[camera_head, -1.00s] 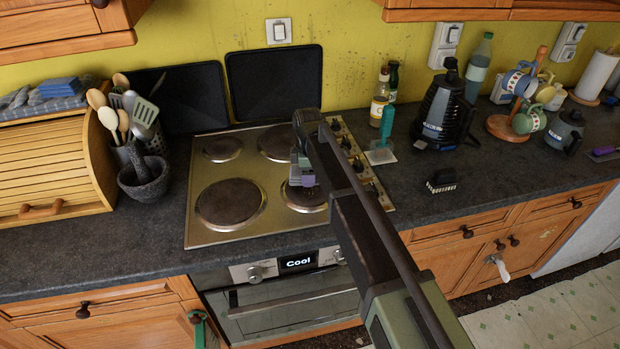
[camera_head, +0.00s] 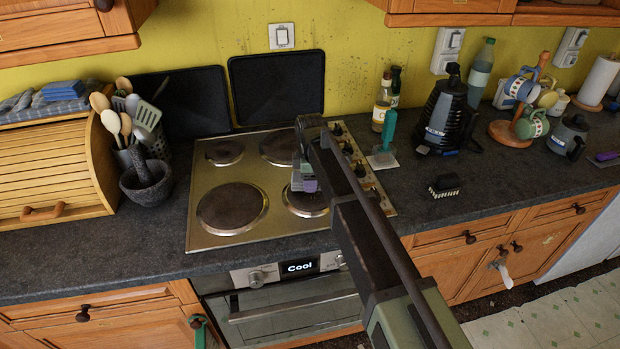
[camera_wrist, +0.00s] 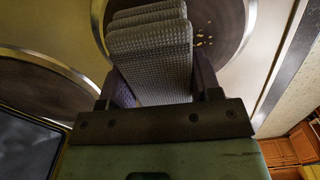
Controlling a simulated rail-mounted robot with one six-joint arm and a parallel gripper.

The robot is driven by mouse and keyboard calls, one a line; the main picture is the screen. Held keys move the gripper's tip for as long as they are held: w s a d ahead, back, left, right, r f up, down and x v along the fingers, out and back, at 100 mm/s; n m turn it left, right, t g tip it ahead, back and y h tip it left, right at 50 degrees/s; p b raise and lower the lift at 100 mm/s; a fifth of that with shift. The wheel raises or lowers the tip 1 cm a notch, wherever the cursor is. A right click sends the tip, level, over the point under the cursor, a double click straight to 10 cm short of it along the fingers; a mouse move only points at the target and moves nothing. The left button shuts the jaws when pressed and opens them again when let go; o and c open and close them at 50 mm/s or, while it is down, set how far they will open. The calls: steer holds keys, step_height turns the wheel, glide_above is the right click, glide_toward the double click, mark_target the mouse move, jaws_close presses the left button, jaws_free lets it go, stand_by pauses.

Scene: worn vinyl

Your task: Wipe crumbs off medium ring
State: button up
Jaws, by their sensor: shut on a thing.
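My gripper (camera_head: 304,184) is shut on a folded grey textured cloth (camera_wrist: 150,45), which sticks out between the fingers in the wrist view. In the head view it is low over the front right ring (camera_head: 312,207) and hides part of it. In the wrist view the cloth overlaps a dark ring with a metal rim (camera_wrist: 222,14). Several small pale crumbs (camera_wrist: 206,40) lie on that ring, just right of the cloth. I cannot tell whether the cloth touches the ring. Another ring (camera_wrist: 35,92) shows at the left.
The steel hob (camera_head: 275,228) also has a large front left ring (camera_head: 232,208) and two back rings. Knobs (camera_head: 358,168) line its right side. A mortar (camera_head: 146,182) stands left.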

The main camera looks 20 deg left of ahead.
mark_target(315, 205)
steer(key=shift+f+b, duration=0.65)
steer(key=shift+f, duration=0.05)
stand_by(0.6)
steer(key=shift+s+d, duration=0.6)
steer(key=shift+s, duration=0.4)
steer(key=shift+s+d, duration=0.6)
steer(key=shift+s, duration=0.4)
steer(key=shift+s+d, duration=0.6)
steer(key=shift+s, duration=0.4)
steer(key=shift+w, duration=0.1)
steer(key=shift+w+a, duration=0.6)
steer(key=shift+w, duration=0.4)
steer(key=shift+w+a, duration=0.65)
steer(key=shift+w, duration=0.3)
steer(key=shift+w+a, duration=0.6)
steer(key=shift+w, duration=0.4)
step_height(315, 205, up, 7)
steer(key=p, duration=0.7)
